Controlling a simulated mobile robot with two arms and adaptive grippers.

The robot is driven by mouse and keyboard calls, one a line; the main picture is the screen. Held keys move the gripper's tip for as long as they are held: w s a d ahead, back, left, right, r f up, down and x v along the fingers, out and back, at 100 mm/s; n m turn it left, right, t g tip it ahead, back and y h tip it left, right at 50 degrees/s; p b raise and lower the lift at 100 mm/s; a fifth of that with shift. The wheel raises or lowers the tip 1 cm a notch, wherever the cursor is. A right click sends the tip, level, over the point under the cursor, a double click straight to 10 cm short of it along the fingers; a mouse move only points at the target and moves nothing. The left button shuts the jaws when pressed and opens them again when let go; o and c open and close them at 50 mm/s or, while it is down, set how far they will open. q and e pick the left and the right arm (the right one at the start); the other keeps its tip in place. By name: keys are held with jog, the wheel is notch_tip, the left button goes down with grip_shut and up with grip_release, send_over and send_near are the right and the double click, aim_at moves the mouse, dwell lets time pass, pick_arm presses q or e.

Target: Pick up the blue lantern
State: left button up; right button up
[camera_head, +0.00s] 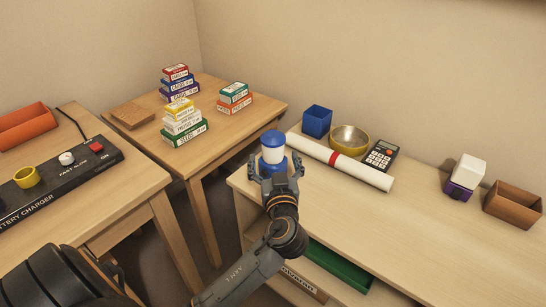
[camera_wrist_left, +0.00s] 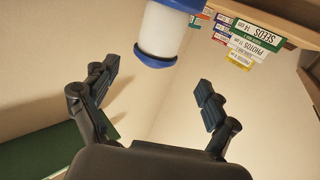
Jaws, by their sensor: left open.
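The blue lantern (camera_head: 273,148) has a blue top, a white middle and a blue base. In the head view it stands upright at the left end of the right-hand desk. My left gripper (camera_head: 275,172) is at the lantern, its fingers spread to either side and hiding part of its base. Nothing is between the fingers near my palm. My right gripper is not in view.
On the same desk are a blue box (camera_head: 317,121), a yellow bowl (camera_head: 349,140), a rolled paper (camera_head: 340,163) and a calculator (camera_head: 381,155). Further right are a white-and-purple block (camera_head: 467,173) and a brown box (camera_head: 513,204). Stacked boxes (camera_head: 185,127) stand on the corner table.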

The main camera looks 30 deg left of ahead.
aim_at(273, 139)
pick_arm(q)
jog(key=x, duration=0.3)
jog(key=shift+w+a, duration=0.15)
jog(key=shift+w+d+x, duration=0.1)
jog(key=shift+d+x, duration=0.05)
jog(key=shift+x, duration=1.15)
jog(key=shift+w+d+x, duration=0.1)
jog(key=shift+w+x, duration=0.05)
jog(key=shift+x, duration=1.2)
grip_shut()
